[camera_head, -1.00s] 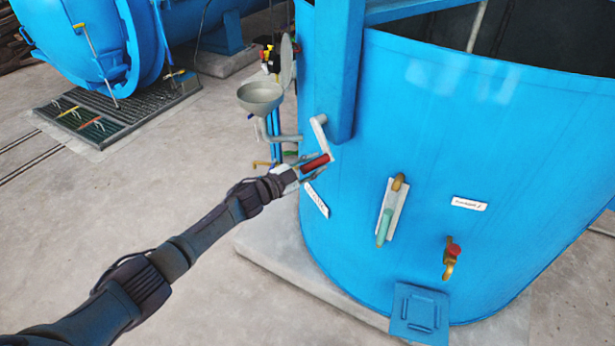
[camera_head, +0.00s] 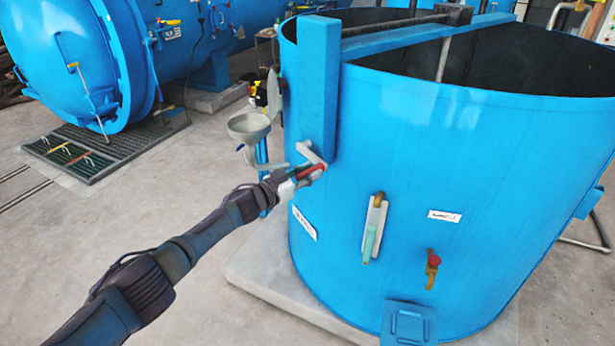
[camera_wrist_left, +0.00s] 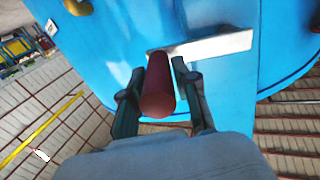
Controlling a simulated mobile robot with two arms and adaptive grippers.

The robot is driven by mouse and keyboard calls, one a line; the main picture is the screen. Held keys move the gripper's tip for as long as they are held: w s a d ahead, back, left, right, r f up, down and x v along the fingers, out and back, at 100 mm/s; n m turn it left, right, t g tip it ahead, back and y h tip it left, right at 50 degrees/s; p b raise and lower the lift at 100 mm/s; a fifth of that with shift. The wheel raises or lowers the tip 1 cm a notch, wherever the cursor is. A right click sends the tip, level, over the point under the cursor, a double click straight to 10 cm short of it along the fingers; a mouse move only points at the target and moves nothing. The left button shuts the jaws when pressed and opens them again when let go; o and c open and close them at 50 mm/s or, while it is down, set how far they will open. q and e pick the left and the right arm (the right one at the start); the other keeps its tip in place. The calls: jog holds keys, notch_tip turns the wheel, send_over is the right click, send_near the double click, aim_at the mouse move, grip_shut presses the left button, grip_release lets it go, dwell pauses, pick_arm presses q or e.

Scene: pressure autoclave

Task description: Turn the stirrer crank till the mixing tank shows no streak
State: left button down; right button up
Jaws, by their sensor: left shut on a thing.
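The blue mixing tank (camera_head: 470,170) stands open-topped at the right in the head view. The stirrer crank (camera_head: 311,153) is a pale arm with a red handle on the tank's left side, beside a blue upright. My left gripper (camera_head: 312,172) is shut on the red handle. In the left wrist view the dark red handle (camera_wrist_left: 158,92) lies between the two fingers (camera_wrist_left: 158,85), and the pale crank arm (camera_wrist_left: 215,47) runs off to the right. The inside of the tank looks dark; I cannot make out its contents or any streak. My right gripper is not in view.
A sight gauge (camera_head: 375,228) and a red-knobbed tap (camera_head: 432,268) stick out from the tank front. A grey funnel (camera_head: 249,127) stands left of the tank. A blue autoclave (camera_head: 75,60) and a floor grating (camera_head: 100,150) lie farther left. The floor between is clear.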

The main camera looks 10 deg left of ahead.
pick_arm(q)
jog(key=shift+d+r, duration=0.1)
jog(key=shift+r, duration=0.65)
jog(key=c, duration=0.9)
grip_release()
jog(key=shift+o, duration=0.2)
jog(key=shift+f, duration=0.15)
jog(key=shift+s+a+f, duration=0.1)
jog(key=shift+s+a, duration=0.05)
jog(key=shift+a, duration=0.15)
jog(key=v, duration=1.1)
jog(key=shift+s, duration=0.2)
jog(key=shift+a, duration=0.1)
